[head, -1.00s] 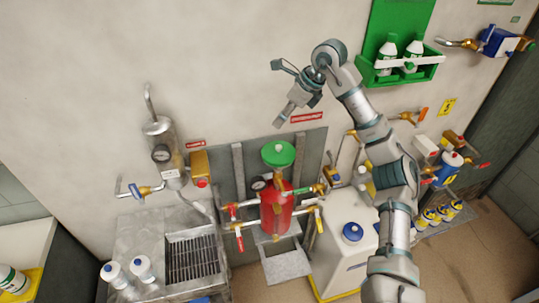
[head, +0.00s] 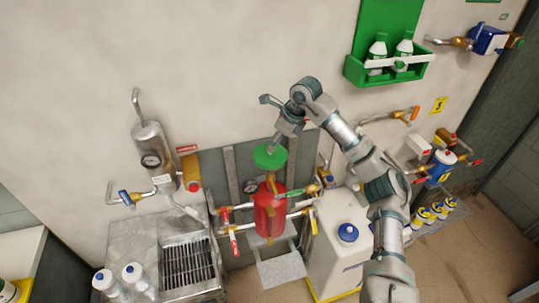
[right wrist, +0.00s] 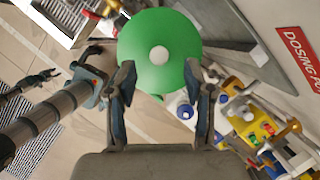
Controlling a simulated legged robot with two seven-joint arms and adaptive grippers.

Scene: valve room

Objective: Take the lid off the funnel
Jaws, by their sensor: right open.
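The lid (head: 264,158) is a round green disc on top of the red vessel (head: 270,212). It hides the funnel beneath it. My right gripper (head: 273,142) is just above the lid, pointing down. In the right wrist view the lid (right wrist: 160,35) with its pale central knob (right wrist: 159,55) lies beyond the two fingertips. The fingers are apart, with nothing between them, and whether they touch the lid cannot be told. A dark gripper at the left of the right wrist view, seemingly my left one (right wrist: 48,76), is small and away from the lid.
Pipes with red and yellow handles (head: 232,240) surround the vessel. A white tank with a blue cap (head: 347,232) stands to its right. A metal sink with a grate (head: 188,262) is to its left. A green bottle rack (head: 385,75) hangs above right.

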